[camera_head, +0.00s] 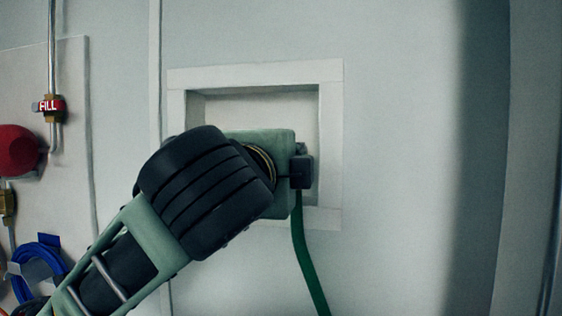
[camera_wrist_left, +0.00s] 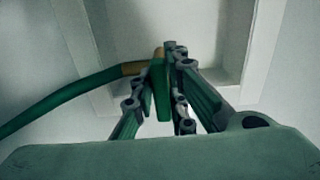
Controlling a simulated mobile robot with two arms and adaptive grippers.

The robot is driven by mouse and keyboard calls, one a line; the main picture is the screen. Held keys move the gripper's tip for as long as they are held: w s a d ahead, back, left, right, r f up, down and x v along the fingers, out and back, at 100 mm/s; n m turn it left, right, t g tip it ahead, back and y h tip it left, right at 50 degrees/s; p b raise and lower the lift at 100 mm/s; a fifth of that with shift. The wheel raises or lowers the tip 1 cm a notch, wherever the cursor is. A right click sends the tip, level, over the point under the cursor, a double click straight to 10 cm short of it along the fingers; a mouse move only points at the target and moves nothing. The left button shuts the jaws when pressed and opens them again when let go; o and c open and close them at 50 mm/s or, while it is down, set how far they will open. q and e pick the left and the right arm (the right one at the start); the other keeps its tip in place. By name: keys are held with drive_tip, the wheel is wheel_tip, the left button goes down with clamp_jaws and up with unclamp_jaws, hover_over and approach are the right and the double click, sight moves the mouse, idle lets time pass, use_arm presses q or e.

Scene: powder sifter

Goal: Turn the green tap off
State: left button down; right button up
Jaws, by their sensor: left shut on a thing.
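My left gripper (camera_head: 302,172) reaches from the lower left into a framed recess (camera_head: 332,125) in the wall. In the left wrist view its fingers are closed around a narrow green tap handle (camera_wrist_left: 161,92). Brass tap parts (camera_wrist_left: 132,69) show beside the fingers, with a green hose (camera_wrist_left: 68,97) running off to the left. In the head view the tap is hidden behind my gripper and wrist; only the green hose (camera_head: 307,258) hangs down below. My right gripper is not in view.
At the left of the head view is a wall panel with a red FILL tag (camera_head: 47,105) on a pipe, a red round object (camera_head: 18,150) and a coiled blue hose (camera_head: 38,265). The wall right of the recess is bare.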

use_arm(q)
drive_tip(key=c, duration=1.7)
unclamp_jaws()
drive_tip(key=shift+c, duration=0.2)
drive_tip(key=s+a, duration=0.2)
drive_tip(key=s, duration=0.9)
drive_tip(key=shift+s+a, duration=0.2)
drive_tip(key=shift+s, duration=0.2)
